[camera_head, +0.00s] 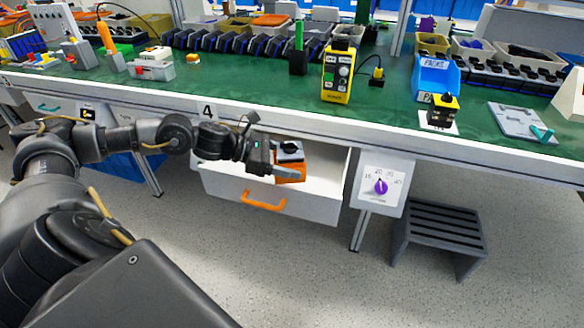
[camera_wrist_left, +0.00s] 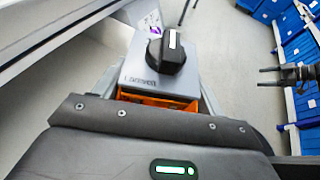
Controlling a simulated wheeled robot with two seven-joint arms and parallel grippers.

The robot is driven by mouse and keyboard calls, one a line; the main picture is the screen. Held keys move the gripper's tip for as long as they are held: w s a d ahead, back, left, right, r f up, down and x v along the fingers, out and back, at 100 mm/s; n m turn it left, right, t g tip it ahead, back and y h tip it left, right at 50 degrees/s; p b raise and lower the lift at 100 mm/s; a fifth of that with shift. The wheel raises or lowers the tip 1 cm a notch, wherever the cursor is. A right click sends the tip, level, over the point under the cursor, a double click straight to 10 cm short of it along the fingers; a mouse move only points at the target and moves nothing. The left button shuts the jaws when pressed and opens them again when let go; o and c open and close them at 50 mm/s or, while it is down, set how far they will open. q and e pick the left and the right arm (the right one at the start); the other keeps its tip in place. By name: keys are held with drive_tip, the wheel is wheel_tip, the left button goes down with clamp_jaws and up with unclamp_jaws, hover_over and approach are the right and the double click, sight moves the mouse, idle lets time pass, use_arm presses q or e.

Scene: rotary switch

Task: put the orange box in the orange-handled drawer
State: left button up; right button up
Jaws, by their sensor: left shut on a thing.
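The orange box (camera_head: 291,172) has a grey top with a black rotary knob. My left gripper (camera_head: 284,172) is shut on it, over or inside the open drawer; I cannot tell whether the box touches the drawer floor. The white drawer (camera_head: 318,207) is pulled out under the bench and has an orange handle (camera_head: 263,201) on its front. In the left wrist view the box's grey face and knob (camera_wrist_left: 172,52) show beyond the gripper body, with a strip of orange (camera_wrist_left: 150,100) below. A dark forked part, possibly my right gripper (camera_wrist_left: 264,76), shows at the right edge there.
The green-topped bench (camera_head: 230,95) runs above the drawer, with its front edge close over my left arm. A panel with a purple dial (camera_head: 380,187) hangs right of the drawer. A grey step stool (camera_head: 440,232) stands on the floor farther right. The floor before the drawer is clear.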

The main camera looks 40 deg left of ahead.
use_arm(q)
drive_tip(key=w+a+f, duration=0.1)
drive_tip(key=w+f, duration=0.1)
drive_tip(key=w, duration=0.2)
drive_tip(key=w+a+f, duration=0.1)
drive_tip(key=w+f, duration=0.2)
drive_tip(key=w, duration=0.1)
drive_tip(key=w+a+f+b, duration=0.1)
drive_tip(key=w+f, duration=0.2)
drive_tip(key=w, duration=0.1)
drive_tip(key=shift+a+f, duration=0.25)
drive_tip(key=shift+a, duration=0.15)
drive_tip(key=shift+w+a+f, duration=0.1)
drive_tip(key=shift+w+f, duration=0.2)
drive_tip(key=shift+f, duration=0.1)
wheel_tip(320, 180, down, 3)
drive_tip(key=shift+w+f, duration=0.1)
drive_tip(key=shift+f, duration=0.15)
use_arm(e)
drive_tip(key=w+a+r+n+t+y, duration=0.1)
drive_tip(key=w+a+r+t, duration=0.2)
drive_tip(key=w, duration=0.1)
drive_tip(key=shift+a+y, duration=0.3)
drive_tip(key=shift+y, duration=0.1)
use_arm(q)
drive_tip(key=shift+b, duration=0.3)
